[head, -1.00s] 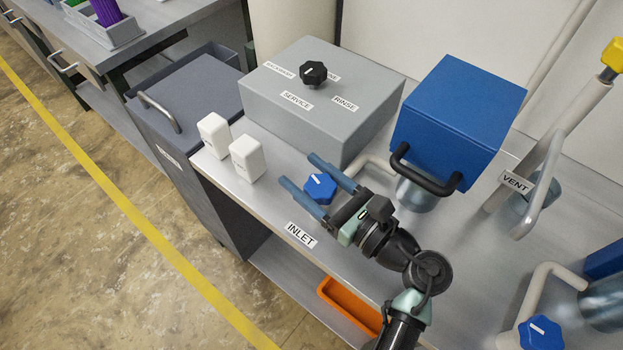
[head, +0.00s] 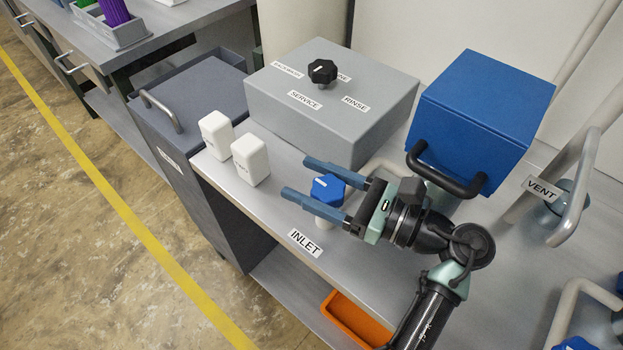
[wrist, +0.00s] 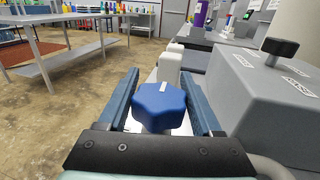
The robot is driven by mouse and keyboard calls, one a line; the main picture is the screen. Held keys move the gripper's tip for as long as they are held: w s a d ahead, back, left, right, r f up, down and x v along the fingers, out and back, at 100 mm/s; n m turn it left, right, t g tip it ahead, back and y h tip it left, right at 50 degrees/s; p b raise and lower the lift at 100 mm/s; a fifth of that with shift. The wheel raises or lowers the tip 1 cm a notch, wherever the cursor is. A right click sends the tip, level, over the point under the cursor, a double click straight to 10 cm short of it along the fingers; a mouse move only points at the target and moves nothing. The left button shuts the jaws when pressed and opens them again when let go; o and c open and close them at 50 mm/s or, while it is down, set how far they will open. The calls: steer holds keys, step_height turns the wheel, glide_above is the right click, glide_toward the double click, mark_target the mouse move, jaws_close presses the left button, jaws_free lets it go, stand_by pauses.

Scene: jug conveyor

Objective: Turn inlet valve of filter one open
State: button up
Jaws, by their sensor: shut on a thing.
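The blue inlet valve knob (head: 328,188) has several flat sides and a white mark on top. It sits on a white stem above the bench, behind the INLET label (head: 305,242). My gripper (head: 297,177) reaches in from the right, its two long blue fingers on either side of the knob. In the wrist view the knob (wrist: 159,105) lies between the fingers near the palm, and the fingertips extend past it. The gripper is shut on the knob. Finger contact is hard to see. The knob's white mark (wrist: 163,88) shows on its far part in the wrist view.
A grey box with a black selector knob (head: 322,71) stands behind. Two white containers (head: 251,159) stand to the left. A blue box (head: 478,115) with a dark handle and a VENT pipe (head: 582,185) are at the right. An orange tray (head: 355,322) lies below the bench.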

steer(key=o, duration=1.4)
steer(key=shift+c, duration=0.2)
steer(key=b+v, duration=0.1)
steer(key=v, duration=1.1)
steer(key=shift+b, duration=0.35)
